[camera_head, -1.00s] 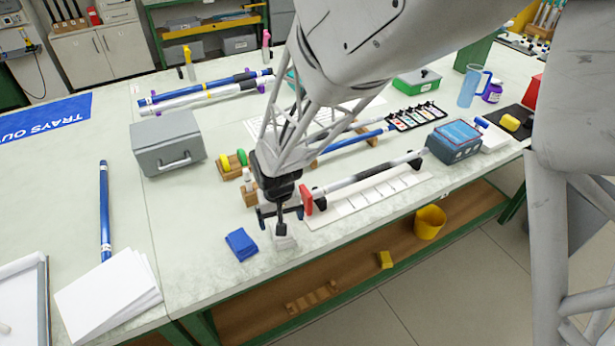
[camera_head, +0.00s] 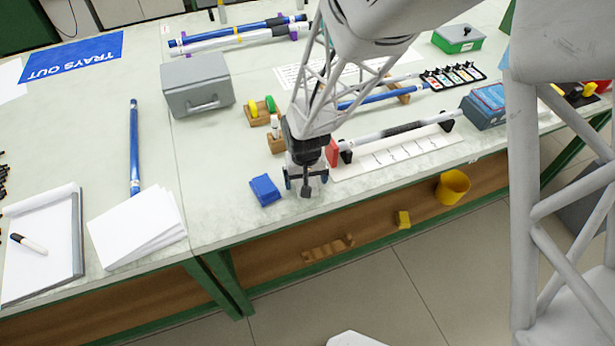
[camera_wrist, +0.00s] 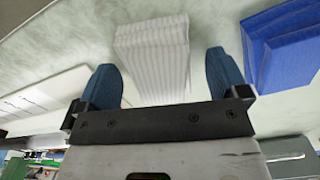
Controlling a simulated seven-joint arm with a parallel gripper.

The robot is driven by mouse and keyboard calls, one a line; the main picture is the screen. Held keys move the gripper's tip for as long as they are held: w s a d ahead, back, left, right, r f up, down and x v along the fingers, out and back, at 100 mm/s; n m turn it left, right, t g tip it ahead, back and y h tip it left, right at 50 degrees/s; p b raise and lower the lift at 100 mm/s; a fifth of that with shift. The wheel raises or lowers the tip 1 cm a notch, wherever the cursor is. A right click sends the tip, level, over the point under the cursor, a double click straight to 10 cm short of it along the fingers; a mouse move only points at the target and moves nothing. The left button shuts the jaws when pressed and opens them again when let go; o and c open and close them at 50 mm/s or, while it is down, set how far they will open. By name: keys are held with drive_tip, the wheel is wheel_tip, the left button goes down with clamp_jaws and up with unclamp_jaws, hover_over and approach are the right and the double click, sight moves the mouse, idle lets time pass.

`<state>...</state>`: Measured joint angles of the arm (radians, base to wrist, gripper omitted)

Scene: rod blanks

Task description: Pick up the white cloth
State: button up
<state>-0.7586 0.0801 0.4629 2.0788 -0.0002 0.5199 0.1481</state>
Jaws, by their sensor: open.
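The white cloth (camera_wrist: 152,50) is a folded, ribbed stack on the pale bench top. In the wrist view it lies between and beyond my two blue fingers, with a gap on either side near the fingertips. My gripper (camera_wrist: 163,72) is open and empty. In the head view, my gripper (camera_head: 306,181) is low over the bench near its front edge and hides the white cloth almost entirely. A folded blue cloth (camera_head: 265,190) lies just left of my gripper there; it also shows at the right in the wrist view (camera_wrist: 285,45).
Right of my gripper, a white-and-black rod (camera_head: 390,132) rests on supports, with a red block (camera_head: 332,153) at its near end. Wooden holders (camera_head: 276,143) stand behind my gripper. A grey box (camera_head: 198,88) stands farther back left.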

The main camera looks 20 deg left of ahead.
idle(0.3)
drive_tip(key=c, duration=1)
drive_tip(key=shift+r, duration=0.15)
drive_tip(key=shift+r, duration=0.75)
wheel_tip(320, 180, up, 2)
drive_tip(key=shift+r, duration=0.1)
drive_tip(key=s+d+r, duration=0.1)
drive_tip(key=s+d, duration=0.9)
drive_tip(key=s, duration=0.2)
drive_tip(key=shift+d, duration=0.4)
